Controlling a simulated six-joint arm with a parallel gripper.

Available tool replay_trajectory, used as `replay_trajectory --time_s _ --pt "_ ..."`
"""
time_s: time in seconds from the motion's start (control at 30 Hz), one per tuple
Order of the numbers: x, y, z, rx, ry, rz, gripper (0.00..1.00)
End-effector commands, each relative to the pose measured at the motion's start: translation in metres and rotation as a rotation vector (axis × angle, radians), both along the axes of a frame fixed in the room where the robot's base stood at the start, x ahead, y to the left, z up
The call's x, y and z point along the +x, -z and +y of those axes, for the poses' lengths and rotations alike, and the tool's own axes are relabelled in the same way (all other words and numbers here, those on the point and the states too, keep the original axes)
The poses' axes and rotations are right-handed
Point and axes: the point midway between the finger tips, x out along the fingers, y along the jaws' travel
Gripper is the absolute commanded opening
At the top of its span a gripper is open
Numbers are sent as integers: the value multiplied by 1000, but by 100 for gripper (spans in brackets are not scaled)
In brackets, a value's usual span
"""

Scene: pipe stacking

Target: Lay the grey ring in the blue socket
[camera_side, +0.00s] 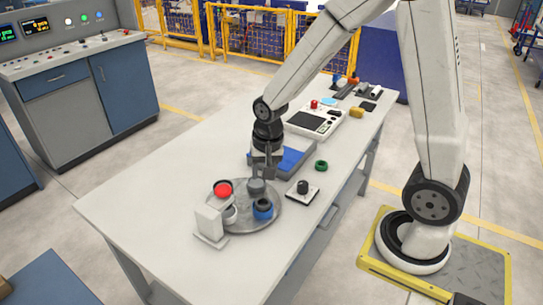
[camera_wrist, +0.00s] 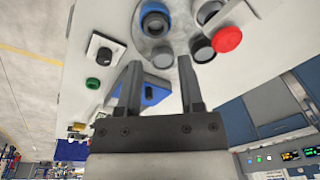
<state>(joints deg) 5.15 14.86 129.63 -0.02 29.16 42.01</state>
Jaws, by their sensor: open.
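The blue socket (camera_side: 263,214) stands at the front right of a round metal plate; it also shows in the wrist view (camera_wrist: 146,9). A dark grey ring (camera_side: 263,203) sits in its top, seen in the wrist view (camera_wrist: 154,24) with blue around it. I cannot tell how deep it sits. My gripper (camera_side: 266,173) points down, open and empty, above the back of the plate. In the wrist view its fingertips (camera_wrist: 158,64) are apart, with a grey round piece (camera_wrist: 163,57) showing between them. That piece is beside the socket, apart from the fingers as far as I can tell.
The table's left is clear.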

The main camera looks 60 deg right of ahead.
Motion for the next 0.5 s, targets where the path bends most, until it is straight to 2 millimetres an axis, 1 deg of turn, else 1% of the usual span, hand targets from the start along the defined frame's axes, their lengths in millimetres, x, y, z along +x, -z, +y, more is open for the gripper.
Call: replay_trajectory --time_s 0.03,0.1,0.3,0.4,0.5 --pt "-8 -3 5 -10 -88 -15 48" --pt "-18 -6 10 -26 -210 -32 48" --pt "-46 -12 23 -79 -543 -77 48" --pt "-57 -13 27 -101 -670 -93 48" --pt "-64 -13 30 -119 -755 -104 48"
